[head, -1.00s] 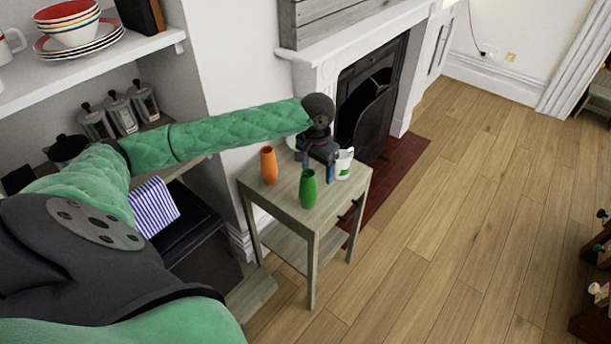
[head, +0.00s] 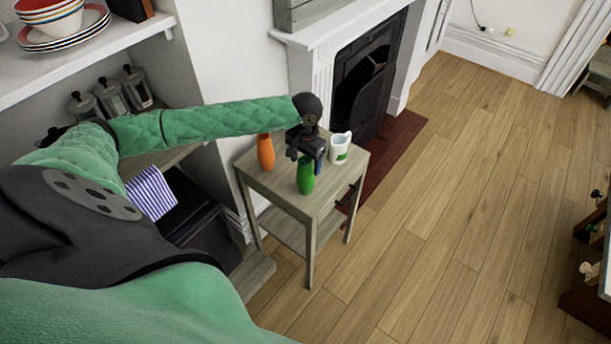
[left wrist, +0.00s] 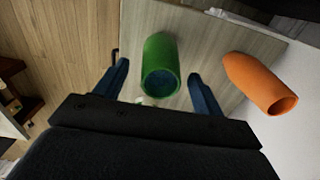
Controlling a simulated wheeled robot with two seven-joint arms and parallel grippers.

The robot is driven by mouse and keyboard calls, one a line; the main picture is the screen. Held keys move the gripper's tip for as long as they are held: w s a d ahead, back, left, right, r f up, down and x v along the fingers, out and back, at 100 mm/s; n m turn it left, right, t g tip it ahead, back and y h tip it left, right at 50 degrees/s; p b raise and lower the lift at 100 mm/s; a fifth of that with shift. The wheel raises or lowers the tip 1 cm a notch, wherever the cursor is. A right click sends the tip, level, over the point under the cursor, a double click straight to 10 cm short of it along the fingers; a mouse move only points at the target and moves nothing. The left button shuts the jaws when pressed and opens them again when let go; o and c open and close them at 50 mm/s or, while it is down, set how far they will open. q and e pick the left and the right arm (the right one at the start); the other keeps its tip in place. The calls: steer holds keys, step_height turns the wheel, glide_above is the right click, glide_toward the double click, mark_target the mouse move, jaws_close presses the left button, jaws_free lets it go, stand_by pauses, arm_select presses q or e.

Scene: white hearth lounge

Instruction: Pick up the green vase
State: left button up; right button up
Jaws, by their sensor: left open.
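The green vase (head: 305,176) stands upright on the small side table (head: 283,194). My left gripper (head: 306,158) is just above and behind it in the head view and hides part of its top. In the left wrist view the green vase (left wrist: 160,66) lies between the two blue fingers of the open left gripper (left wrist: 158,88), with a gap on each side. I cannot tell whether the fingertips reach down beside its body. The jaws hold nothing. My right gripper is not in view.
An orange vase (head: 265,152) stands close on the left, and a white and green mug (head: 340,148) on the right of the same table. A fireplace (head: 362,88) is behind. Shelves with bowls (head: 62,27) and jars are at left.

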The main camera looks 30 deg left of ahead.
arm_select(q)
steer(key=shift+a+f, duration=0.1)
steer(key=shift+f, duration=0.45)
steer(key=shift+r, duration=0.1)
steer(key=shift+c, duration=1.2)
jaws_close()
